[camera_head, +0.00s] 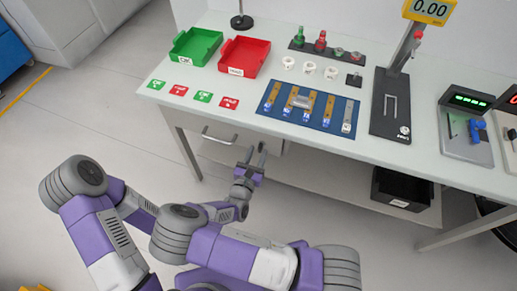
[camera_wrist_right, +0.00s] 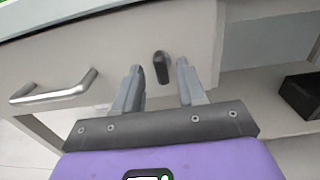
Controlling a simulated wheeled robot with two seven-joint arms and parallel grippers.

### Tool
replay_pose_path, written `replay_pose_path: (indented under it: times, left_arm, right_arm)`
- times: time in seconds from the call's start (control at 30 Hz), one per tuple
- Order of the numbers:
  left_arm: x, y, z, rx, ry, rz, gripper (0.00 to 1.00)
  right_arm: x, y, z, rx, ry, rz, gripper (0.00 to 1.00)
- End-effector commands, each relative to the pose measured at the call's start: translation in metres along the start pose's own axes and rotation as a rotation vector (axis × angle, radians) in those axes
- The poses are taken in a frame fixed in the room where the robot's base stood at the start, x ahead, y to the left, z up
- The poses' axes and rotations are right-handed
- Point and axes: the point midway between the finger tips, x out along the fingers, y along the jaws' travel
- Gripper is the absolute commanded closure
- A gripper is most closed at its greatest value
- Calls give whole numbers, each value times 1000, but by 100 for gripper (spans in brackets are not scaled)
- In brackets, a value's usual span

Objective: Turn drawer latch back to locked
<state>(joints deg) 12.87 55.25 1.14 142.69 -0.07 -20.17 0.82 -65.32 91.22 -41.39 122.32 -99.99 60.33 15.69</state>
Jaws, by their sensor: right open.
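The drawer latch (camera_wrist_right: 161,67) is a small dark knob on the light grey drawer front (camera_wrist_right: 190,30), right of the metal drawer handle (camera_wrist_right: 55,88) in the right wrist view. It looks roughly upright there, with a slight tilt. My right gripper (camera_wrist_right: 158,80) is open and empty, its two fingers on either side of the latch in that view. I cannot tell whether they touch it. In the head view, the right gripper (camera_head: 256,156) is in front of the drawer, right of the handle (camera_head: 218,138); the latch is not clearly visible there. My left gripper is not in view.
The tabletop (camera_head: 190,125) overhangs the drawer and carries a green tray (camera_head: 195,46), a red tray (camera_head: 244,57) and a blue board (camera_head: 310,108). A black bin (camera_head: 402,190) sits on the lower shelf at right.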

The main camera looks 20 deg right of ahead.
Motion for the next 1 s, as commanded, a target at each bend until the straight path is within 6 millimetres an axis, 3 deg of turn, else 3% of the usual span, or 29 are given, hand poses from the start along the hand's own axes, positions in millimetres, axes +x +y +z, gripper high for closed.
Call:
replay_pose_path:
  times: [0.4, 0.67, 1.0]
  left_arm:
    - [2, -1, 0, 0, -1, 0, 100]
    - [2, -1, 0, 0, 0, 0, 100]
    - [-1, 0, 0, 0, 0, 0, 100]
  right_arm:
    - [6, -2, 0, 0, 2, 2, 60]
    - [6, -2, 0, 0, 2, 2, 99]
    - [6, -2, 0, -20, 3, 2, 100]
